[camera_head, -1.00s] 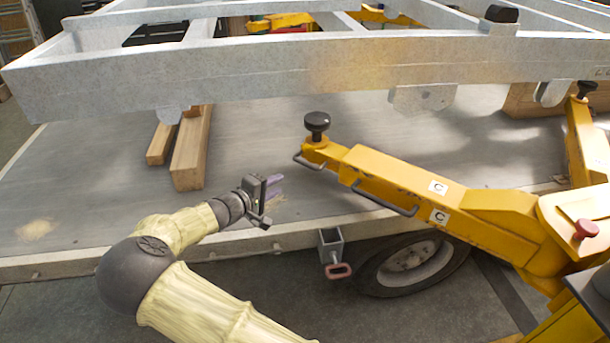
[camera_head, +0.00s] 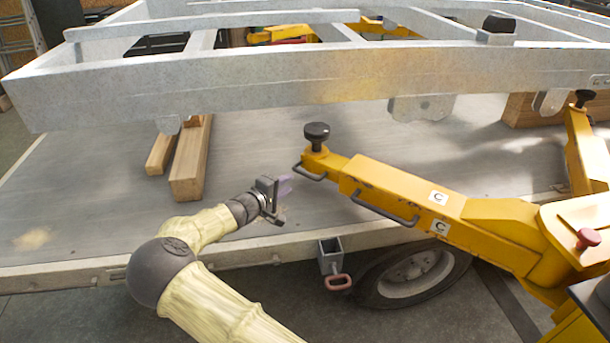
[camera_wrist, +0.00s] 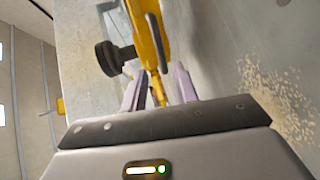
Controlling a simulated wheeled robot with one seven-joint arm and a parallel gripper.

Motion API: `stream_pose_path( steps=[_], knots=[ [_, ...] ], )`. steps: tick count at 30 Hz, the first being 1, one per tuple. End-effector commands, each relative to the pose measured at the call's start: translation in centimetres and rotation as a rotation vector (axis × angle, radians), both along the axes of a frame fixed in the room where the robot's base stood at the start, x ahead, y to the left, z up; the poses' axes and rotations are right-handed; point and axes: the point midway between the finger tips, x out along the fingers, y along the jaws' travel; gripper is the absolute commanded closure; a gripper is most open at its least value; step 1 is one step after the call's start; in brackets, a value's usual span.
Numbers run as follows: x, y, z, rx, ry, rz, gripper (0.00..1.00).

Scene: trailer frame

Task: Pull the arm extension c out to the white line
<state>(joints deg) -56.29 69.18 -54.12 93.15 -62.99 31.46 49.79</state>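Arm extension c (camera_head: 327,161) is the yellow inner beam at the left end of the yellow outer arm (camera_head: 395,190), which bears two white "C" labels. A black knob (camera_head: 317,131) stands on its tip, and a dark loop handle (camera_head: 311,173) is on its near side. My gripper (camera_head: 284,185) is just left of and slightly below this handle, apart from it. I cannot make out a white line.
A grey metal frame (camera_head: 230,98) spans above the flat trailer bed (camera_head: 110,210). Wooden beams (camera_head: 190,165) lie left of my gripper. A square bracket with a red handle (camera_head: 331,258) and a wheel (camera_head: 415,275) are below the arm. The bed around my gripper is clear.

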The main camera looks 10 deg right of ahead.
Motion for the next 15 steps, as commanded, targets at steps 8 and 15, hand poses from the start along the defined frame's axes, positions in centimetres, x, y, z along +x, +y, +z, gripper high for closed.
stream_pose_path(
  steps=[8, 15],
  knots=[
    [3.3, -3.8, -1.1, 0.001, -0.001, -0.003, 0.7],
    [5.9, -6.4, -1.9, 0.001, 0.0, -0.002, 0.7]
  ],
)
